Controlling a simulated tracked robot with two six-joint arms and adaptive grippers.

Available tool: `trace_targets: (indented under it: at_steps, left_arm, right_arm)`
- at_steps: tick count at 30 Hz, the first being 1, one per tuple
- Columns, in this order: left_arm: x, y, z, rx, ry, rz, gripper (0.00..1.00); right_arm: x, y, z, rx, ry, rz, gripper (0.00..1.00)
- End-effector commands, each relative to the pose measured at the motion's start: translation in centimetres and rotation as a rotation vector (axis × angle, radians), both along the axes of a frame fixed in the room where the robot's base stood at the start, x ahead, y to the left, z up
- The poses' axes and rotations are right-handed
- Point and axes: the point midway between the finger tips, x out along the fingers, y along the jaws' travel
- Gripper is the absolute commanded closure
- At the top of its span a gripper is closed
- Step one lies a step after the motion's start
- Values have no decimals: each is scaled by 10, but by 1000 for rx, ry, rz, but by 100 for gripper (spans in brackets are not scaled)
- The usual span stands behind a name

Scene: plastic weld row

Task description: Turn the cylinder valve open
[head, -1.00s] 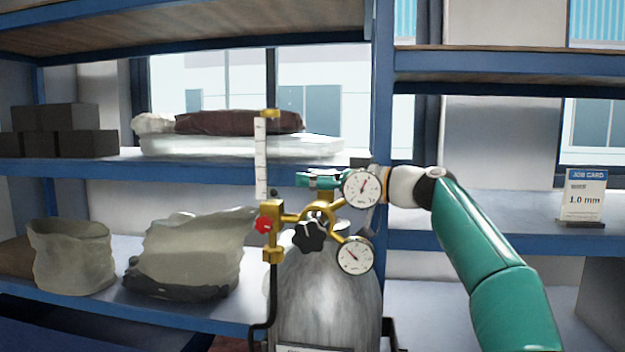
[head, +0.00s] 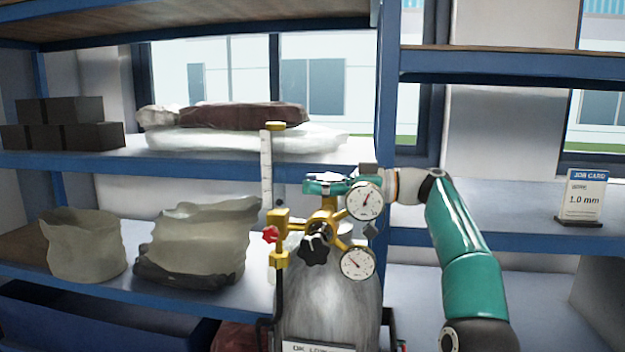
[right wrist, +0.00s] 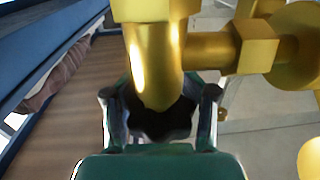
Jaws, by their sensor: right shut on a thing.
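The grey gas cylinder (head: 330,305) stands upright at the centre of the head view. A brass regulator with two white gauges (head: 364,201) is fitted at its top. A black lobed knob (head: 315,248) faces me at the front. My right gripper (head: 325,185) is at the valve on top, its wrist coming from the right and partly hidden behind the upper gauge. In the right wrist view, its fingers are closed around a dark lobed valve handwheel (right wrist: 160,122), beside a brass body (right wrist: 155,60). How far the valve is turned cannot be told. My left gripper is not in view.
A clear flow tube (head: 266,168) and red knob (head: 270,234) stand left of the regulator. Blue shelving behind holds dark blocks (head: 70,136), bags (head: 200,245) and a job card (head: 583,195). The right shelf is mostly clear.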

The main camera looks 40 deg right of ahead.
Motion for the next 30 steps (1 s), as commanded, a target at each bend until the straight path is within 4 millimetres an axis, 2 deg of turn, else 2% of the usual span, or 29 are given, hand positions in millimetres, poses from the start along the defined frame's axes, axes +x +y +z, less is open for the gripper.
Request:
trace_targets:
  at_steps: [2, 3, 6, 19, 30]
  left_arm:
    - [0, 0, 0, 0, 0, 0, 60]
    - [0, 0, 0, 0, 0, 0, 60]
    - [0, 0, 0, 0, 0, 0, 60]
    - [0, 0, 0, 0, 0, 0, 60]
    - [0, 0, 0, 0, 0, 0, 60]
  right_arm:
    - [-1, -2, 0, -2, -1, -5, 85]
    - [-1, -2, 0, -2, -1, -5, 47]
    - [-1, -1, 0, -1, -1, -4, 31]
    - [-5, -6, 0, -1, -1, -5, 31]
    - [-44, -42, -1, -2, -2, -6, 31]
